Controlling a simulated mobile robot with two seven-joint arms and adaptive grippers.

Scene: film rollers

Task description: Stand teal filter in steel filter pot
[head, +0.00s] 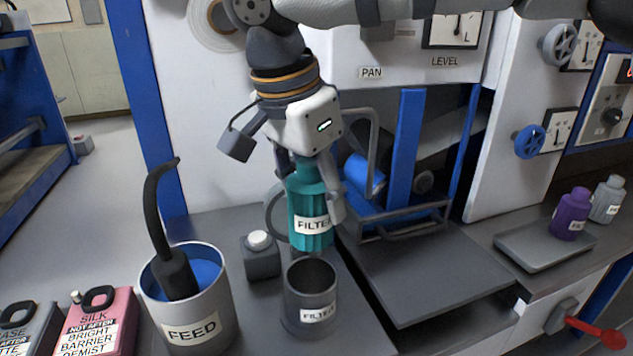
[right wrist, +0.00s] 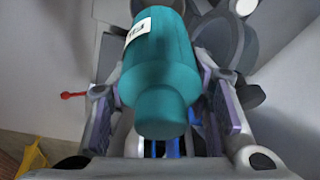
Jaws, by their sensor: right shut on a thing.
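The teal filter (head: 309,210) is a bottle-shaped cylinder with a white FILTER label. My right gripper (head: 318,190) is shut on it and holds it upright. In the right wrist view the filter (right wrist: 158,70) lies between the two fingers of the gripper (right wrist: 160,110). The steel filter pot (head: 311,293) is an open grey cylinder labelled FILTER on the dark counter. The filter hangs above the pot's rim, roughly over its far side; the exact gap cannot be told. My left gripper is not in view.
A FEED pot (head: 190,310) with blue contents and a black-handled tool stands left of the filter pot. A grey box with a white button (head: 260,255) sits close behind. A tray (head: 545,247), purple bottle (head: 571,214) and grey bottle (head: 607,199) are at right. A flat plate (head: 425,275) lies right of the pot.

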